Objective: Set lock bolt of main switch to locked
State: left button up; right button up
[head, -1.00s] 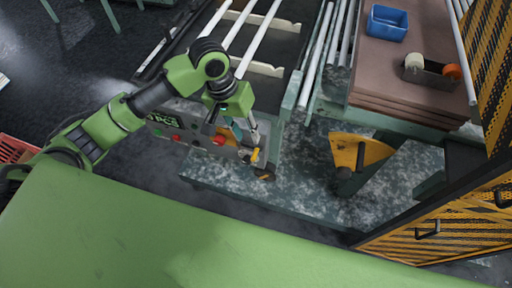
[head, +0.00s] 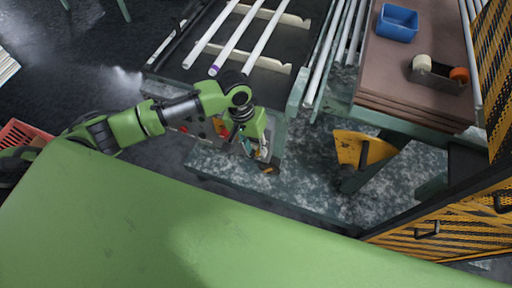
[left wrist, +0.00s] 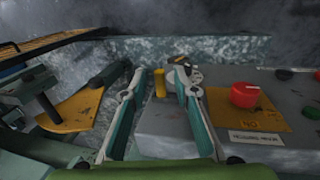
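In the left wrist view, the main switch is a red knob (left wrist: 245,95) on a yellow plate (left wrist: 262,118), on the grey control box (left wrist: 165,118). A small upright yellow pin (left wrist: 159,83), which looks like the lock bolt, stands at the box's left end. My left gripper (left wrist: 160,75) is open, with one finger on each side of the pin; contact cannot be told. In the head view, my left gripper (head: 262,154) is over the right end of the box, and my arm hides much of the panel. My right gripper is not in view.
A yellow bracket (head: 362,149) stands right of the box, near a yellow mesh guard (head: 440,232). Behind are white tubes (head: 237,40), a blue bin (head: 397,22) and a tape dispenser (head: 438,72). A red crate (head: 20,138) is at the left.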

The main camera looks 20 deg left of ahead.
pick_arm(q)
jog(key=shift+d+f, duration=0.15)
jog(key=shift+f, duration=0.4)
